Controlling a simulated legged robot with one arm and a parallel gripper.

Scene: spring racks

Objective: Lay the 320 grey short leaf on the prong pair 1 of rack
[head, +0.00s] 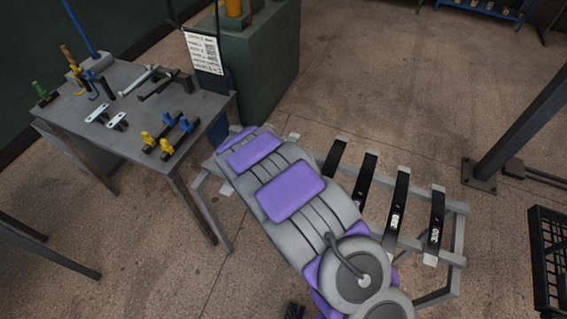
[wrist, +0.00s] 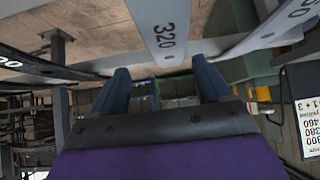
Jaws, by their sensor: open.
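The grey leaf marked 320 (wrist: 166,32) hangs down from the top of the wrist view, its lower end between my fingertips in the picture. My gripper (wrist: 160,66) is open, with one finger on each side of that end. I cannot tell whether either finger touches the leaf. In the head view my grey and purple arm hides the gripper and this leaf. The rack (head: 457,222) is a grey metal frame, partly hidden behind my arm. It carries several black leaves (head: 401,190) with white labels. I cannot tell which prongs are pair 1.
Other numbered leaves flank the 320 leaf, at left (wrist: 35,66) and right (wrist: 268,32). A workbench (head: 125,110) with tools stands at left, beside a green cabinet (head: 262,75) and a printed sign (head: 204,53). A dark post (head: 515,125) stands at right. Open floor lies beyond the rack.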

